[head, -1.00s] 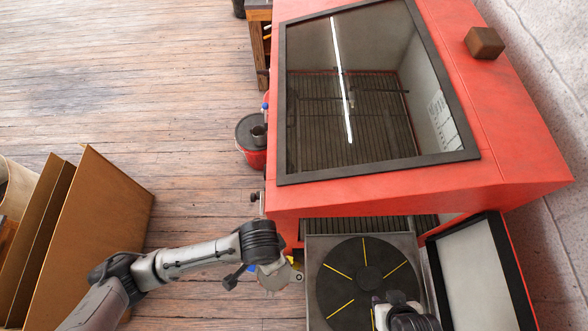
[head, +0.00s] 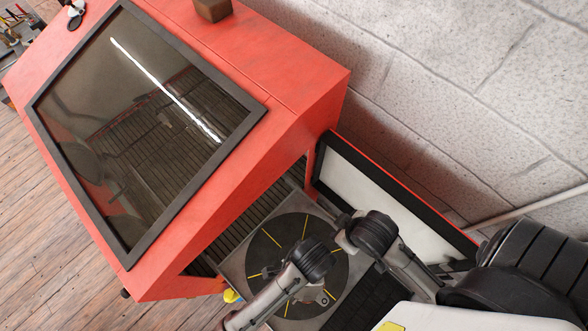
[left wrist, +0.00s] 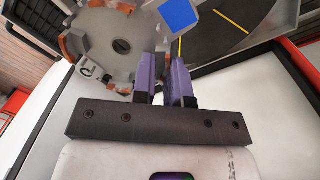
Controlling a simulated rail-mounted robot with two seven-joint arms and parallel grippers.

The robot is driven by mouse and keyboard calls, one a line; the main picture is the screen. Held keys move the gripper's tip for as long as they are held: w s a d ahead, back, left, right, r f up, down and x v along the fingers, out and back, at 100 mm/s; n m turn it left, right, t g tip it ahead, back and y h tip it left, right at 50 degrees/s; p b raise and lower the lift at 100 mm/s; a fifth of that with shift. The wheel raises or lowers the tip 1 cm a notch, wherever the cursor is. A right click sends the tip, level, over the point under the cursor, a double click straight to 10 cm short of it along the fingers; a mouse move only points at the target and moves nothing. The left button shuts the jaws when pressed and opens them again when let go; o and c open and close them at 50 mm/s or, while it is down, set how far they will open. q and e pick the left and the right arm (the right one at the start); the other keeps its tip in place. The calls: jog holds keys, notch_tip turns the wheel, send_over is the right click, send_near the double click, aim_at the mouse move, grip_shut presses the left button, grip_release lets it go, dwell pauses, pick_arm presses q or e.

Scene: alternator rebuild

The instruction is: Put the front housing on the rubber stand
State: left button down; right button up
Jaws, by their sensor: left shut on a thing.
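The front housing (left wrist: 110,42) is a round grey metal part with orange-brown patches at its edge. It fills the upper left of the left wrist view, beside my left gripper (left wrist: 168,62), whose purple fingers are closed on it. In the head view a piece of the housing (head: 313,294) shows below my left wrist, over the round black turntable (head: 270,240) with yellow lines; the left fingers are hidden there. My right gripper (head: 343,228) is over the turntable's right edge; its jaw opening is unclear. I cannot identify a separate rubber stand.
A red cabinet (head: 300,75) with a dark window (head: 150,130) stands beyond the turntable. Its open white-faced door (head: 375,185) stands at the right, near the block wall (head: 480,90). Wooden floor (head: 45,220) is clear at the left.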

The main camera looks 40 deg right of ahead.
pick_arm(q)
jog(key=shift+w+d+f+p, duration=0.3)
jog(key=shift+w+f, duration=1.15)
jog(key=shift+f, duration=0.1)
jog(key=shift+w+d+f+p, duration=0.25)
jog(key=shift+w+d+f, duration=0.1)
jog(key=shift+w+f, duration=1.2)
jog(key=shift+w+d+f+p, duration=0.3)
jog(key=shift+w+f, duration=1.1)
jog(key=shift+f, duration=0.15)
jog(key=c, duration=1.1)
grip_release()
jog(key=shift+c, duration=0.2)
jog(key=shift+r, duration=0.1)
notch_tip(320, 180, up, 12)
jog(key=b, duration=0.1)
jog(key=shift+w+d, duration=0.15)
jog(key=shift+w, duration=0.05)
